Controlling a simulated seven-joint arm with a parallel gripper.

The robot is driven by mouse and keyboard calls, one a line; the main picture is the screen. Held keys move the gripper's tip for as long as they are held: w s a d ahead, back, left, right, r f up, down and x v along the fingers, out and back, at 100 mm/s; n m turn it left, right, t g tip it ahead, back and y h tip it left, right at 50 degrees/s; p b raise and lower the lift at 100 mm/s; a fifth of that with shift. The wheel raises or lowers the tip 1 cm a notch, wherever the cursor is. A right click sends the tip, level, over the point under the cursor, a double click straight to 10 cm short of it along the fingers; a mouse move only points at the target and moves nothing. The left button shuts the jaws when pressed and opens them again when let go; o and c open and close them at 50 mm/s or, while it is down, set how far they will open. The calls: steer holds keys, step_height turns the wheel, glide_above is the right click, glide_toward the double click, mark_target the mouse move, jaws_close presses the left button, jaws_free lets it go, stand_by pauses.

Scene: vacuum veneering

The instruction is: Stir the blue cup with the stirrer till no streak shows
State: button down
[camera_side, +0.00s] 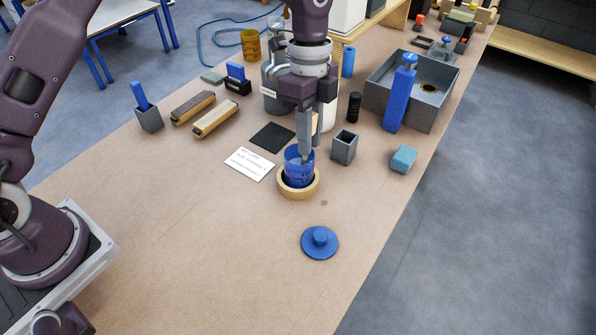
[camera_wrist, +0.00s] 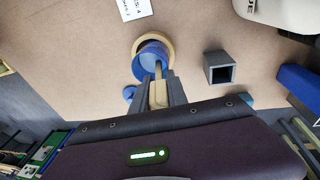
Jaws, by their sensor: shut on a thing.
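The blue cup (camera_side: 299,173) stands upright in a round wooden ring holder (camera_side: 284,190) on the bench. It also shows in the wrist view (camera_wrist: 147,58), its far rim ringed by the wooden holder. My gripper (camera_side: 306,150) is right above the cup, pointing down, with its fingertips near the rim. It is shut on the stirrer, a thin pale wooden stick (camera_wrist: 158,72), which reaches down into the cup. The stirrer's lower end and the mix inside the cup are hidden, so I cannot tell whether streaks show.
A blue lid with a knob (camera_side: 320,243) lies in front of the cup. A grey square pot (camera_side: 344,147) stands close on the right, a white card (camera_side: 250,163) on the left. A blue bottle (camera_side: 399,98) and a grey box (camera_side: 430,112) are behind right.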

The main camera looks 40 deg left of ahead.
steer(key=shift+s+a, duration=0.25)
steer(key=shift+s, duration=0.25)
steer(key=shift+r, duration=4.5)
step_height(320, 180, up, 4)
